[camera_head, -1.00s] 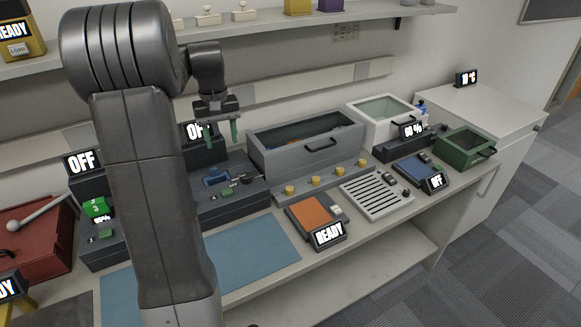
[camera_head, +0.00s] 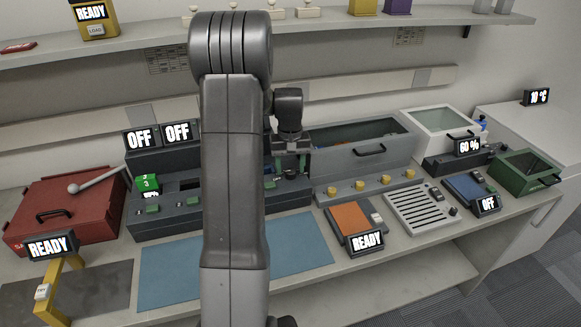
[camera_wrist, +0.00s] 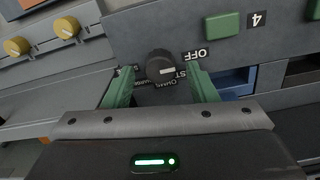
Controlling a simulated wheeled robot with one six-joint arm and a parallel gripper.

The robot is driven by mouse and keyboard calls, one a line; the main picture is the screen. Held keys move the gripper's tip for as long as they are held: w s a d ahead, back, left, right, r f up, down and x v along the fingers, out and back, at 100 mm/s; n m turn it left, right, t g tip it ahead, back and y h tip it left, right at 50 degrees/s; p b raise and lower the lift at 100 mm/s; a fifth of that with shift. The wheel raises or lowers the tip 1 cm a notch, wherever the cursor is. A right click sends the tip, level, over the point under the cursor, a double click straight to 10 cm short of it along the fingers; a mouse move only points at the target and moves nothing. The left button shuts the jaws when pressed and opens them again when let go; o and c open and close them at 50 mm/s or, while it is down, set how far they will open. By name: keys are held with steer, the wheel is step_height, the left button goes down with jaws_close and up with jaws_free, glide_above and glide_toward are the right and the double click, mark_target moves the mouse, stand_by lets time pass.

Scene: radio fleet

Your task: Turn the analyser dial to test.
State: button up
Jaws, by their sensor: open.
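The analyser dial (camera_wrist: 160,66) is a round black knob on a grey panel in the wrist view. Its white mark points right in that view. An OFF label (camera_wrist: 196,54) sits at its upper right; other labels below it are partly hidden, and I cannot read them surely. My gripper (camera_wrist: 159,76) is open, with one green finger on each side of the knob. I cannot tell whether either finger touches it. In the head view my gripper (camera_head: 290,165) is at the right end of the dark grey charger unit (camera_head: 150,229), and the dial there is mostly hidden.
Two displays (camera_head: 139,139) above the unit read OFF. A green block reading 3 (camera_head: 147,183) stands in the unit. A grey drawer bin (camera_head: 365,160) with yellow knobs is close on the right. A red box (camera_head: 75,205) is left. The blue mat (camera_head: 175,275) is clear.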

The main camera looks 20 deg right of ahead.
steer(key=shift+f, duration=0.5)
steer(key=c, duration=1)
steer(key=shift+o, duration=0.2)
steer(key=shift+m, duration=0.3)
steer(key=m, duration=0.4)
steer(key=shift+m+b, duration=0.4)
steer(key=shift+m, duration=1.7)
